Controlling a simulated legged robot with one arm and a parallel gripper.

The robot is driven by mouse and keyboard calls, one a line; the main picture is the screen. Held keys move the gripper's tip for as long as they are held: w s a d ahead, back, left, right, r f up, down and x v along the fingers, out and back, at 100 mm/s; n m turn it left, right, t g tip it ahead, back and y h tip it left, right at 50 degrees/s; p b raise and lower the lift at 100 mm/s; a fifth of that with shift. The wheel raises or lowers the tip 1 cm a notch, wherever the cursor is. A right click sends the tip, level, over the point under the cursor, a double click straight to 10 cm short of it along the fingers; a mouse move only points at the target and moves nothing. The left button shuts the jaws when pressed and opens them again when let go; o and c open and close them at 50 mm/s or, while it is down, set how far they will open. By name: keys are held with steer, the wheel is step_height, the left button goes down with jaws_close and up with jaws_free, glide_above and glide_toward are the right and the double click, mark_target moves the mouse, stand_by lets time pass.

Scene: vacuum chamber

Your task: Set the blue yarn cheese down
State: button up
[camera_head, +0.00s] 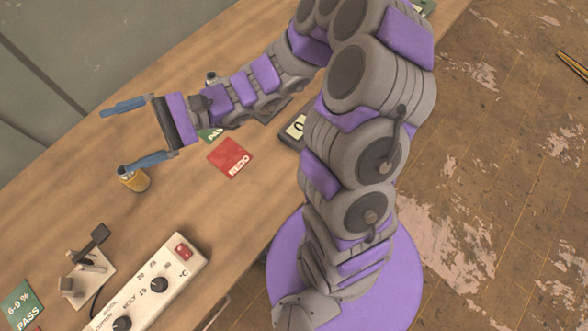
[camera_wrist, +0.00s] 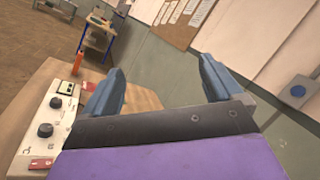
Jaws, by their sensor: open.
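My gripper (camera_head: 138,133) is open above the wooden bench, its two blue fingers spread wide with nothing between them. In the wrist view my gripper (camera_wrist: 158,85) is also open and empty, pointing toward the room. I cannot make out a blue yarn cheese in either view. A small yellow-orange cylinder (camera_head: 134,181) with a dark top stands on the bench, just below the lower finger in the head view. Whether that finger touches it cannot be told. My arm hides part of the bench.
A red REDO card (camera_head: 231,158) lies mid-bench near a device with a display (camera_head: 296,128). A control box (camera_head: 155,288) with knobs, a small metal fixture (camera_head: 88,268) and a green PASS card (camera_head: 20,304) occupy the lower left. Bare wood lies between.

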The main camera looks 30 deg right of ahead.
steer(key=s+d+f+n+g+h, duration=0.2)
steer(key=s+d+n+h, duration=0.15)
steer(key=s+h, duration=0.35)
steer(key=s+d+f+n+g+h, duration=0.25)
steer(key=s+n+h, duration=0.2)
steer(key=s, duration=0.55)
steer(key=s+d+f+t+h, duration=0.1)
steer(key=d+t+h, duration=0.4)
steer(key=d, duration=1.4)
steer(key=s+h, duration=0.1)
steer(key=h, duration=0.3)
steer(key=shift+d+f, duration=0.15)
steer(key=shift+d, duration=0.05)
